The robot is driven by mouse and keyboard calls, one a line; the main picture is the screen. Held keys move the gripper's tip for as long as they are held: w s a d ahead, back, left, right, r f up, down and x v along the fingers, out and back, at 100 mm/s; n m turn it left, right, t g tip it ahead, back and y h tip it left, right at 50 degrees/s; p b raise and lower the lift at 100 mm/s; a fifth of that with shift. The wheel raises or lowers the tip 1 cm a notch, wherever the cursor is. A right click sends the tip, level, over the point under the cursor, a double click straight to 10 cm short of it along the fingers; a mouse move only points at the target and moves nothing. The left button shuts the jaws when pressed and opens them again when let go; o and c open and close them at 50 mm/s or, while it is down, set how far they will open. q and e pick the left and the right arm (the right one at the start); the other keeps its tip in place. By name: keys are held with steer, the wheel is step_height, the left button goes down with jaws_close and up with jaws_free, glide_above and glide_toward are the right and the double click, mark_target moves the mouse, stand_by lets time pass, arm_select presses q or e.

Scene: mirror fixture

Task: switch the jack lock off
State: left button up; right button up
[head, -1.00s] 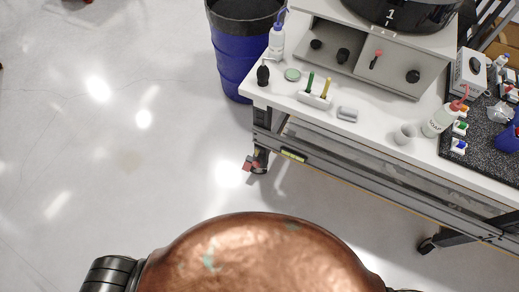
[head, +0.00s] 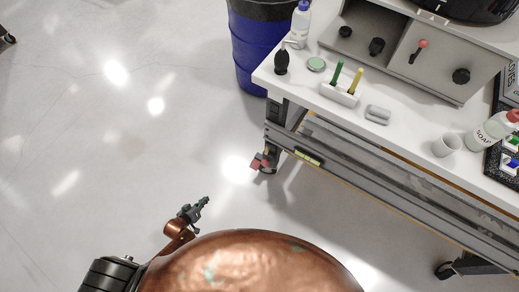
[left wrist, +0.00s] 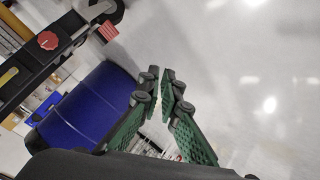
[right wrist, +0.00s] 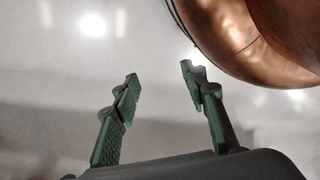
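I cannot tell for sure which part is the jack lock. A grey panel (head: 390,62) on the white table carries black knobs and a lever with a red tip (head: 422,44), raised and slanted. A red round knob (left wrist: 47,40) shows on the cart frame in the left wrist view. My left gripper (head: 202,203) is over the floor, left of and well apart from the table. Its fingertips (left wrist: 161,74) almost meet, with a thin gap and nothing between them. My right gripper (right wrist: 160,75) is open and empty beside my copper body; it is not visible in the head view.
A blue barrel (head: 250,50) stands behind the table's left corner. The white table (head: 405,138) bears a spray bottle (head: 300,25), a pen holder (head: 339,94), a cup (head: 446,144) and a soap bottle (head: 492,131). A caster with a red part (head: 262,162) stands below.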

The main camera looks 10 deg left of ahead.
mark_target(267, 151)
arm_select(q)
steer(key=w+d+r+b, duration=0.1)
steer(key=w, duration=0.2)
steer(key=w+d+r+n+t+h+b, duration=0.1)
steer(key=w, duration=0.1)
steer(key=w+d+r+t+b, duration=0.1)
steer(key=w, duration=0.2)
steer(key=shift+w+r+n+h, duration=0.1)
steer(key=shift+w+n+h, duration=0.2)
steer(key=shift+h, duration=0.1)
jaws_close()
steer(key=w+d+r+n+t+h+b, duration=0.3)
steer(key=w+d+r+n+h+b, duration=0.2)
steer(key=w+d+r+b, duration=0.4)
steer(key=shift+w+d+r+h, duration=0.5)
steer(key=shift+w+d+r, duration=0.6)
steer(key=shift+r, duration=0.85)
arm_select(e)
steer(key=w+a+r, duration=0.1)
steer(key=w+r, duration=0.2)
steer(key=r, duration=0.3)
steer(key=w+a+r+y, duration=0.1)
steer(key=w+r, duration=0.2)
steer(key=r, duration=0.4)
steer(key=shift+w+a, duration=0.25)
steer(key=shift+a, duration=0.05)
